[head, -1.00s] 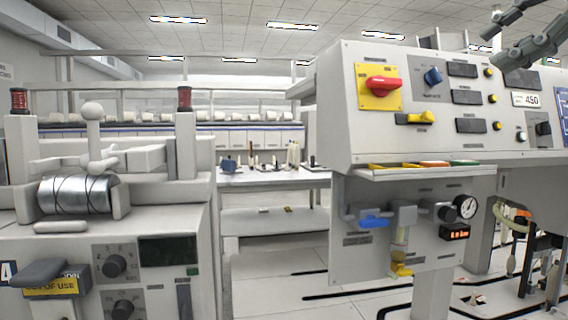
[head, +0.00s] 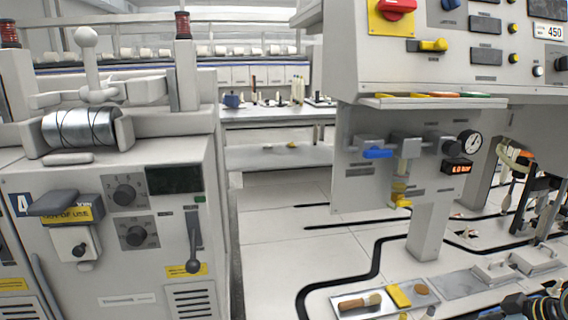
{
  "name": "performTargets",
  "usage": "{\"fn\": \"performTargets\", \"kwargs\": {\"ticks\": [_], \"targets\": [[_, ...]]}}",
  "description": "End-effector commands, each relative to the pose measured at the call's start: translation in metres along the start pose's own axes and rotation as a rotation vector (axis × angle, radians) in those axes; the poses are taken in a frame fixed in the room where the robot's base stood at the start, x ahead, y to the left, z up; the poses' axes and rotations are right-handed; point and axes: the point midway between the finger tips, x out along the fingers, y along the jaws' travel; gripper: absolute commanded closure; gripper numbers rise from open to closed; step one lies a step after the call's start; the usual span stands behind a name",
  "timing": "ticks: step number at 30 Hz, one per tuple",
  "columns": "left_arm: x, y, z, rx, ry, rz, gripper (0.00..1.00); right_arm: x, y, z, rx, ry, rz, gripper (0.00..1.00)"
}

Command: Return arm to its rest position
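A dark jointed part with blue bands (head: 535,306) shows at the bottom right corner of the head view; it looks like part of my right arm. Most of it is cut off by the frame edge, and I can make out no fingertips. My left arm and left gripper are not in view. I see nothing held.
A grey machine (head: 110,235) with a metal roller stands at left. A control panel (head: 455,65) with a red knob overhangs at right, above a valve and gauge plate (head: 365,170). A low tray (head: 338,304) holds a wooden-handled tool.

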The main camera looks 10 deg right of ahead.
Motion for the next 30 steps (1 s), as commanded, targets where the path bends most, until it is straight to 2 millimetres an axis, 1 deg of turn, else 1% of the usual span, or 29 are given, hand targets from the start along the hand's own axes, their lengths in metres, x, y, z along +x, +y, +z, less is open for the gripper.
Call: {"fn": "performTargets", "kwargs": {"ticks": [1,2,3,5,6,7,8,9,11,12,14,15,16,17,18,21,22,23,24,26,30], "targets": [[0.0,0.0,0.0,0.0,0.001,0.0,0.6,0.015,-0.025,0.036,0.05,-0.052,-0.012,0.58],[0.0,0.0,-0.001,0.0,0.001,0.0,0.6,0.022,-0.038,0.057,0.077,-0.082,-0.013,0.58],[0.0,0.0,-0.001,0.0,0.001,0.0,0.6,0.031,-0.057,0.084,0.111,-0.122,-0.016,0.58],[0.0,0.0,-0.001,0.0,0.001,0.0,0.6,0.041,-0.087,0.123,0.158,-0.182,-0.019,0.58],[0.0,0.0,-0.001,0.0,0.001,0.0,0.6,0.045,-0.108,0.149,0.187,-0.223,-0.022,0.58],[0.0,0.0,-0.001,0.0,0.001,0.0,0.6,0.048,-0.125,0.169,0.207,-0.253,-0.023,0.58],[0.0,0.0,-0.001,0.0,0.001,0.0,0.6,0.05,-0.142,0.188,0.226,-0.283,-0.026,0.58],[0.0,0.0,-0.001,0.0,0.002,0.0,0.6,0.051,-0.165,0.212,0.25,-0.323,-0.027,0.58],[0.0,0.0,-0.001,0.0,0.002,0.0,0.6,0.05,-0.201,0.248,0.284,-0.381,-0.032,0.58],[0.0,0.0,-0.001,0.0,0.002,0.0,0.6,0.047,-0.226,0.271,0.303,-0.419,-0.034,0.58],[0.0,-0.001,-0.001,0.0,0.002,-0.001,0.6,0.041,-0.264,0.303,0.328,-0.475,-0.038,0.58],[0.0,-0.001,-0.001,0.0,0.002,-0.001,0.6,0.036,-0.288,0.323,0.344,-0.508,-0.04,0.58],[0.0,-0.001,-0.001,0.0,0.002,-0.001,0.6,0.031,-0.306,0.336,0.354,-0.533,-0.042,0.58],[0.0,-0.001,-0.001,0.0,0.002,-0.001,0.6,0.027,-0.323,0.348,0.362,-0.554,-0.042,0.58],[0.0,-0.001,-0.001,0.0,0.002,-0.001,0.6,0.021,-0.344,0.363,0.37,-0.579,-0.042,0.58],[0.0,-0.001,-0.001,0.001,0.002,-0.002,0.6,0.007,-0.384,0.393,0.387,-0.625,-0.029,0.58],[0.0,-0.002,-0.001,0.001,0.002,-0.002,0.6,0.003,-0.389,0.402,0.387,-0.632,-0.014,0.58],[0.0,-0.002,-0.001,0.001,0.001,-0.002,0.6,0.0,-0.385,0.409,0.388,-0.632,0.005,0.58],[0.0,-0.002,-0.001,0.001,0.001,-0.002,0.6,0.0,-0.383,0.411,0.396,-0.619,0.025,0.58],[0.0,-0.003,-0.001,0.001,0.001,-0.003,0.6,0.004,-0.378,0.406,0.423,-0.592,0.046,0.58],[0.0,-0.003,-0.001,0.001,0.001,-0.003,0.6,0.004,-0.378,0.405,0.463,-0.586,0.059,0.58]]}}
